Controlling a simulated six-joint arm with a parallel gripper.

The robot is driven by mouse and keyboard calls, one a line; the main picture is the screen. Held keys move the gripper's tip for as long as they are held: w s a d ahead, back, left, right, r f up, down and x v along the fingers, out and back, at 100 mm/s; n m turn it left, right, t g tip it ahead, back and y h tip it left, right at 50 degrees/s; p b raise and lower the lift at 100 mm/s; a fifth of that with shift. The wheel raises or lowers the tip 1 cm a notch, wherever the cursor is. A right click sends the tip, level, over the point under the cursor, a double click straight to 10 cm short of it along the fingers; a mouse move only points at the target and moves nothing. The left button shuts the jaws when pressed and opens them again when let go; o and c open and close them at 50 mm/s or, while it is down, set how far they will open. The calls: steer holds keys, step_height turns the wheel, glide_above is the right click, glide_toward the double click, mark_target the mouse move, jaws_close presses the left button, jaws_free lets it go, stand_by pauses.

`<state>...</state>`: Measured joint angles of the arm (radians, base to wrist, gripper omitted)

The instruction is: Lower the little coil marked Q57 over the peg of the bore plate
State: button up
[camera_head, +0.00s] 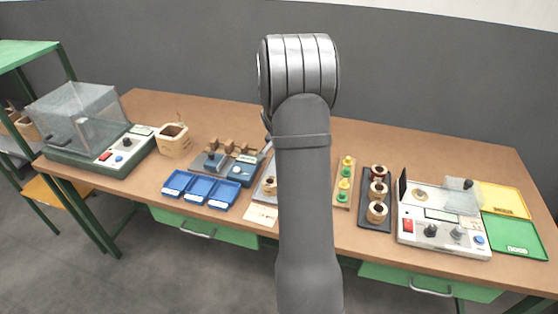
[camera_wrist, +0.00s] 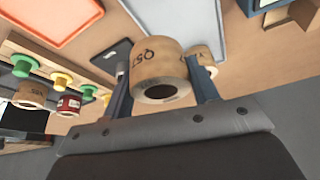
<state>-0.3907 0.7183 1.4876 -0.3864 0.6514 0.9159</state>
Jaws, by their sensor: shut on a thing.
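The little coil marked Q57 (camera_wrist: 150,62) is pale tan with dark lettering and a dark central hole, seen in the wrist view. My gripper (camera_wrist: 158,78) is shut on it, one finger on each side, with the hole facing the camera. A second tan coil (camera_wrist: 203,56) shows partly behind the right finger. In the head view my arm hides the gripper and the held coil from sure sight. A light metal plate (camera_head: 258,192), perhaps the bore plate, shows beside my arm with a tan coil-like piece (camera_head: 270,184) at it. I cannot make out its peg.
Blue trays (camera_head: 202,190) and a blue-grey fixture (camera_head: 228,170) lie left of my arm. To the right are a board of green and yellow pegs (camera_head: 344,182), a dark rack with coils (camera_head: 376,202) and a tester (camera_head: 440,228). A clear-covered machine (camera_head: 85,125) stands far left.

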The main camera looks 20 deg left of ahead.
steer(key=s+d+r, duration=0.1)
steer(key=d+r, duration=0.3)
steer(key=d, duration=0.3)
steer(key=w, duration=0.1)
steer(key=w+d, duration=0.1)
steer(key=w, duration=0.1)
steer(key=w+d, duration=0.1)
steer(key=shift+w+f, duration=0.35)
steer(key=shift+w, duration=0.05)
steer(key=shift+w+d+f, duration=0.15)
steer(key=shift+w+f, duration=0.1)
steer(key=shift+w, duration=0.25)
steer(key=shift+f, duration=2.05)
steer(key=shift+f, duration=0.15)
steer(key=shift+f, duration=1.6)
steer(key=shift+f, duration=0.15)
steer(key=shift+f, duration=0.3)
steer(key=o, duration=1.5)
